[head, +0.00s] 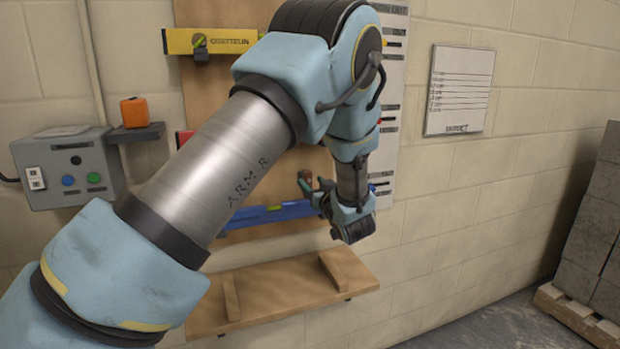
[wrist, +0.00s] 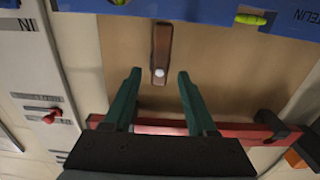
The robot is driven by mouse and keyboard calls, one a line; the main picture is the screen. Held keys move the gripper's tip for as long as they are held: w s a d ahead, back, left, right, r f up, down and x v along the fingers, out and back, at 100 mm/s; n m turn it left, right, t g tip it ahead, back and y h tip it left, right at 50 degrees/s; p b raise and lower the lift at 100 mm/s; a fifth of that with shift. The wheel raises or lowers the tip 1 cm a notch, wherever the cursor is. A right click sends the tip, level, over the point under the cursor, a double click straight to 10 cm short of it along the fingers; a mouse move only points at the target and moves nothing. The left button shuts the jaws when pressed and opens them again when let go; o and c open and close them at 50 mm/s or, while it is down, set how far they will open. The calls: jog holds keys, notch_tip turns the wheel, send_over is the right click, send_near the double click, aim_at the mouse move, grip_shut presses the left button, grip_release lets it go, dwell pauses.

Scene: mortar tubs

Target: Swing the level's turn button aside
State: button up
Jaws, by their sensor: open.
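The turn button, a small brown wooden bar with a pale round screw head, shows in the wrist view (wrist: 162,42) and as a small brown piece in the head view (head: 306,174). Its upper end in the wrist view meets the edge of the blue level (wrist: 200,10); whether it overlaps cannot be told. The blue level lies along the board in the head view (head: 262,214). My gripper (wrist: 158,74) is open, with its two green fingers on either side of the button's screw end. No contact shows. In the head view my gripper (head: 313,186) is at the board, partly hiding the level.
A red level (wrist: 245,134) runs behind my fingers in the wrist view. A yellow level (head: 220,41) hangs higher up. A wooden shelf (head: 275,290) juts out below. A grey control box (head: 68,168) is on the left wall, and grey blocks (head: 597,215) stand at right.

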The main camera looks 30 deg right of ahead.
jog(key=shift+w+d, duration=0.1)
jog(key=shift+w, duration=0.9)
grip_shut()
